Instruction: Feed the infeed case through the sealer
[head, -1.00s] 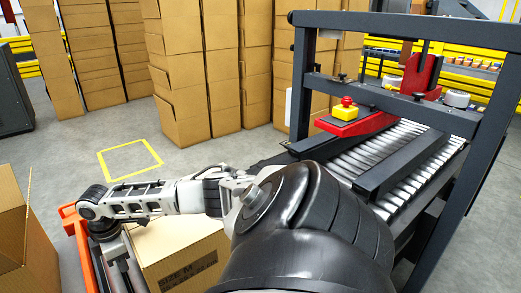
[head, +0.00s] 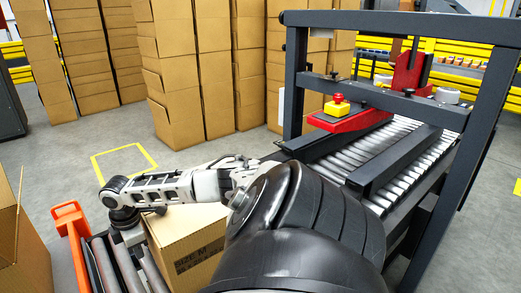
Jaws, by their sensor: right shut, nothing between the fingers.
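The infeed case (head: 190,235), a brown carton marked "SIZE M", sits on the infeed rollers (head: 103,265) at the lower left. My arm hides its far side and right end. My right gripper (head: 130,233) points down at the case's left end, shut with nothing held. It is close against that end, but I cannot tell whether it touches. The sealer (head: 393,105) stands at the right, with a dark frame, a roller bed, a red plate and a yellow box with a red button. My right arm hides the sealer's entry. My left gripper is not in view.
An orange bracket (head: 70,215) stands at the left end of the infeed. Another carton (head: 22,240) is at the left edge. Tall stacks of cartons (head: 175,75) stand behind. A yellow floor square (head: 124,162) is empty, with clear floor around it.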

